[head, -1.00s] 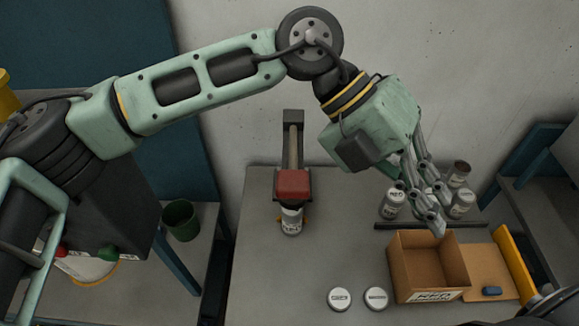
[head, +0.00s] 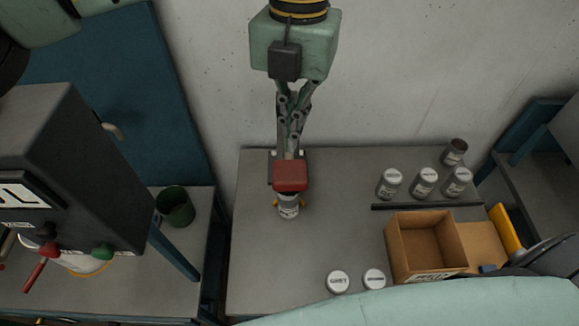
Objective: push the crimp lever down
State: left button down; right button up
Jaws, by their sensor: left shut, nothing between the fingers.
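The crimper stands at the back left of the grey bench, with a red block-shaped head (head: 291,176) above a labelled can (head: 288,208). The pale bar and dark end piece behind the head, likely the lever, are now mostly covered by my fingers. My left gripper (head: 289,148) points down from above, shut and empty, its tips just behind the red head. I cannot tell whether the tips touch the lever. My right gripper is out of view.
An open cardboard box (head: 425,245) stands at the right, behind it a dark rail (head: 428,202) and several labelled cans. Two white-lidded cans (head: 338,282) stand at the front. A green bin (head: 175,206) is on the left table. The bench's middle is clear.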

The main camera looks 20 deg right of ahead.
pick_arm(q)
jog(key=shift+w+f+b, duration=0.15)
jog(key=shift+f+b, duration=0.15)
jog(key=shift+f, duration=0.25)
jog(key=b, duration=0.3)
send_over(291, 167)
notch_tip(291, 167, down, 5)
jog(key=shift+r, duration=0.1)
jog(key=shift+f, duration=0.6)
notch_tip(291, 167, down, 5)
jog(key=b, duration=0.4)
jog(key=shift+r, duration=0.3)
